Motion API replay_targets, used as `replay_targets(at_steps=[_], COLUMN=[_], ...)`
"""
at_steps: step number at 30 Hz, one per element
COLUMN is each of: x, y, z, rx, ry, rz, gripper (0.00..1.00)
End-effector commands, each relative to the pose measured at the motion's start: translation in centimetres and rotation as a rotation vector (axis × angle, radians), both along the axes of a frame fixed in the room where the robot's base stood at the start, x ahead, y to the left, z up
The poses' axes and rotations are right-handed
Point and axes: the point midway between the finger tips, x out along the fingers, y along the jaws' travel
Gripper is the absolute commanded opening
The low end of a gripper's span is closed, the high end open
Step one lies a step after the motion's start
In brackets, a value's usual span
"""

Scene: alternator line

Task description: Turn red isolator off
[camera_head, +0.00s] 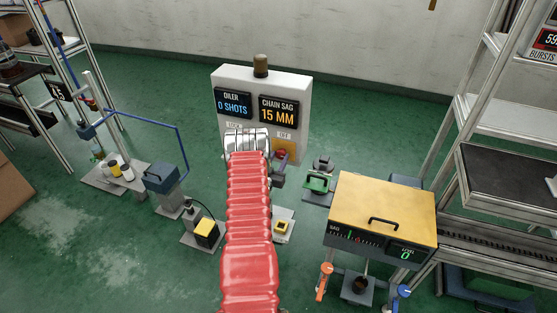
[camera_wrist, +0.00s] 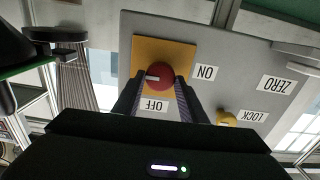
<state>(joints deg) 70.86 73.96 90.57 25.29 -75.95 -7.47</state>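The red isolator (camera_wrist: 167,76) is a round red knob on a yellow square plate (camera_wrist: 150,50), on a grey panel. The wrist view shows it upside down. A white mark on the knob lies roughly level, at its left side in the picture. An ON label (camera_wrist: 205,73) is right of the knob and an OFF label (camera_wrist: 154,104) below it. My gripper (camera_wrist: 158,84) is open, its dark fingers either side of the knob; whether they touch it is unclear. The head view shows the red isolator (camera_head: 281,153) beside my red-sleeved arm, which hides most of the gripper.
A yellow knob (camera_wrist: 226,118) sits near LOCK and ZERO labels. The white cabinet (camera_head: 300,90) carries OILER and CHAIN SAG displays. A yellow-topped box (camera_head: 385,205) stands to the right. A blue box (camera_head: 161,178) and a small yellow-black device (camera_head: 206,232) stand left of my arm.

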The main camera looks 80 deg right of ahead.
Motion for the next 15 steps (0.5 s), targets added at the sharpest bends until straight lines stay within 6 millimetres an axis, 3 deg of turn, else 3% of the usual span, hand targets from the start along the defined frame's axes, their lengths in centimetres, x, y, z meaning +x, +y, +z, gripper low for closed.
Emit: replay_targets(at_steps=[7,15], x=[0.03,0.02], y=[0.01,0.08], z=[0.00,-0.01], rx=[0.000,0.000], ry=[0.000,-0.001], rz=[0.000,0.000], gripper=[0.55,0.55])
